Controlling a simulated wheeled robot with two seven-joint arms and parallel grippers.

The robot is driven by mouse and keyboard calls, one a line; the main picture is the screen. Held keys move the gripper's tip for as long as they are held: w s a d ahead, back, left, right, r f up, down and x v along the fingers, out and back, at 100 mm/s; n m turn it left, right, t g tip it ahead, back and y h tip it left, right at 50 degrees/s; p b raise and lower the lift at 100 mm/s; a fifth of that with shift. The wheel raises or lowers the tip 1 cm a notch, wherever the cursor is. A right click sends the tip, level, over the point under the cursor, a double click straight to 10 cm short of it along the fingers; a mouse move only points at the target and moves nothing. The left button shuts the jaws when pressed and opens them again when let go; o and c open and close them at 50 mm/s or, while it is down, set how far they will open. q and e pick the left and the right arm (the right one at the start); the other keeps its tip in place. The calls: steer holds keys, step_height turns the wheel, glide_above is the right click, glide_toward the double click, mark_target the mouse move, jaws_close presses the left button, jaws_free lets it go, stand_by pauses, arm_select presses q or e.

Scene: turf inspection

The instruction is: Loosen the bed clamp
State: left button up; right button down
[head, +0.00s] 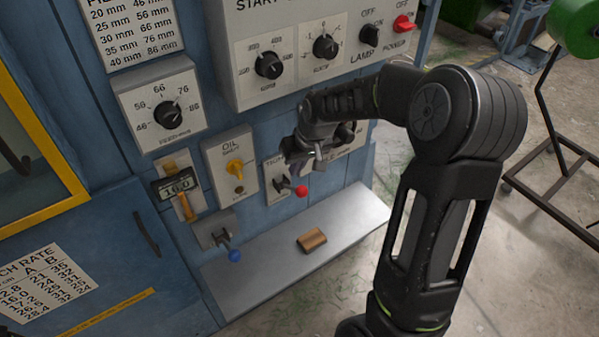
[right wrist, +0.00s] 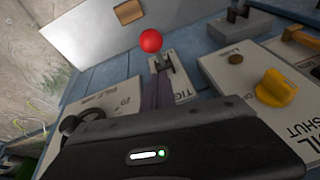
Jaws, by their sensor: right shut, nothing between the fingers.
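A small lever with a red ball knob (head: 301,191) stands out from a pale plate (head: 272,181) low on the blue machine front. The plate's lettering is partly covered, but "TIG" reads beside the lever in the right wrist view, where the red knob (right wrist: 151,41) is clear and uncovered. I cannot read a bed clamp name on it. My right gripper (head: 303,160) is shut and empty, just above the lever in the head view. I cannot tell whether it touches the lever. My left gripper is in neither view.
Left of the lever are an oil plate with a yellow knob (head: 235,167) and a blue-knobbed lever (head: 234,255). Below, a grey shelf (head: 345,225) holds a small brown block (head: 312,240). A control box with dials (head: 269,65) is above. A dark stand is at right.

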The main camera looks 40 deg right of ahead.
steer(key=shift+s+a+f, duration=0.1)
steer(key=shift+s+f, duration=0.15)
steer(key=shift+s, duration=0.3)
steer(key=shift+s+a+f, duration=0.1)
steer(key=shift+s+f, duration=0.15)
steer(key=shift+s, duration=0.25)
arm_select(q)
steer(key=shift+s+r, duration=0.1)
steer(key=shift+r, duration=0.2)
arm_select(e)
steer(key=shift+f, duration=0.1)
